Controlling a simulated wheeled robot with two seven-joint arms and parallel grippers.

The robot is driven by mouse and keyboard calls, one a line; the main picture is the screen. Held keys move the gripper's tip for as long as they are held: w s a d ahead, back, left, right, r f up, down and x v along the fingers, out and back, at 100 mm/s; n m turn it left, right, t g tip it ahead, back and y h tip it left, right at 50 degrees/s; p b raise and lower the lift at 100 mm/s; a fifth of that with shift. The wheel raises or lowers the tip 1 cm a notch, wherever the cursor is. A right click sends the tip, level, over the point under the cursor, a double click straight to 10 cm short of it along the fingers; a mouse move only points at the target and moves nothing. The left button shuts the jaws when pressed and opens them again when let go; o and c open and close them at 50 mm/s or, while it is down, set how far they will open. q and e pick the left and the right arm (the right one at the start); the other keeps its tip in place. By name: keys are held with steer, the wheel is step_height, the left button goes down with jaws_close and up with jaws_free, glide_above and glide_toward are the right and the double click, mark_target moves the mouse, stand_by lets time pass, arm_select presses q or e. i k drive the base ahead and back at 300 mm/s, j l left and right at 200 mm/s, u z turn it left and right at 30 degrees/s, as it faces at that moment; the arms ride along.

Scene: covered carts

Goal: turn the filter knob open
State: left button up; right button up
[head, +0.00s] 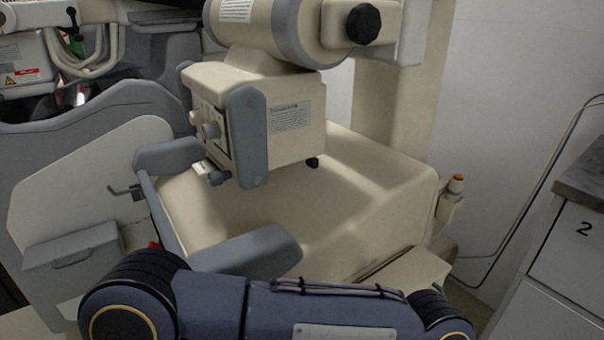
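I cannot tell for certain which knob is the filter knob. A beige box-shaped head (297,140) with a grey side plate hangs in the middle of the head view. Small pale knobs (211,130) sit on its left face, and a small grey knob (217,178) is below them. A small black knob (312,162) is at its lower right edge. A larger black knob (364,24) is on the beige cylinder above. I cannot read any knob's position. Neither gripper is in view; a dark blue arm link of mine crosses the bottom.
The beige machine body (345,205) fills the middle. A grey padded part (245,257) lies just above my arm link. A numbered cabinet (570,250) stands at right, and a pale panel (95,190) at left. White wall shows between machine and cabinet.

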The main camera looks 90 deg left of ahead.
mark_target(216, 179)
steer(key=u, duration=3.55)
